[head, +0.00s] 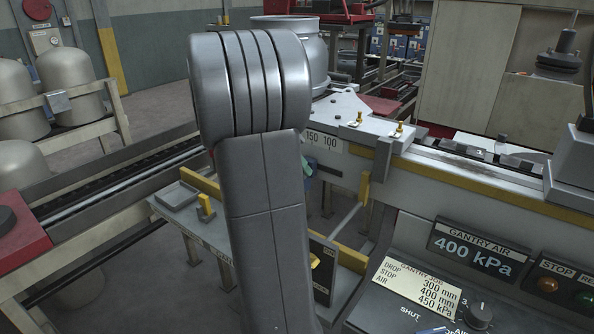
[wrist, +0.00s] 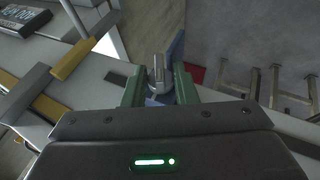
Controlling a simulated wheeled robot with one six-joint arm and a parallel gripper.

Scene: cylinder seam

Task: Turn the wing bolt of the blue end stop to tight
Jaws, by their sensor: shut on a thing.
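In the wrist view my gripper (wrist: 159,82) has its two green fingers on either side of the silver wing bolt (wrist: 157,68) and is shut on it. The blue end stop (wrist: 176,49) shows behind and below the bolt, partly covered by the fingers. In the head view my own arm stands across the middle and hides the end stop and bolt. Only a small green piece of my gripper (head: 307,169) peeps out at the arm's right edge, by the scale plate (head: 324,142). How tight the bolt is cannot be told.
A control panel at lower right has a gantry air display (head: 472,250) reading 400 kPa and a yellow job card (head: 418,289). A yellow-edged rail (head: 470,188) runs right of my arm. A low bench with yellow blocks (head: 206,207) stands to the left.

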